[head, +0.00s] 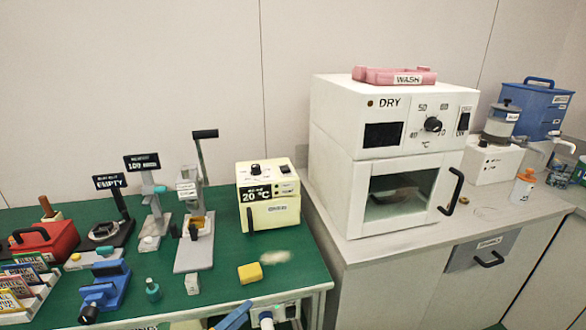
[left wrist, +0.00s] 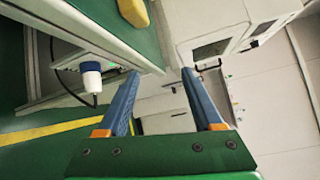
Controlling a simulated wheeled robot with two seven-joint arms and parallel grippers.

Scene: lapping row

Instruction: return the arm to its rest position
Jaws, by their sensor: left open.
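My left gripper (head: 236,315) shows only as a blue finger at the bottom edge of the head view, low by the front edge of the green-topped table (head: 215,265). In the left wrist view my left gripper (left wrist: 160,72) has its two blue fingers wide apart, with nothing between them. The fingers point toward the gap between the table edge and the white cabinets. My right gripper is in neither view.
A yellow block (head: 250,273) lies near the table's front edge. A white and blue plug-like fitting (left wrist: 91,75) with a dark cable hangs under the table edge. The drying oven (head: 390,150) stands on the counter (head: 400,247) to the right. Floor below looks clear.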

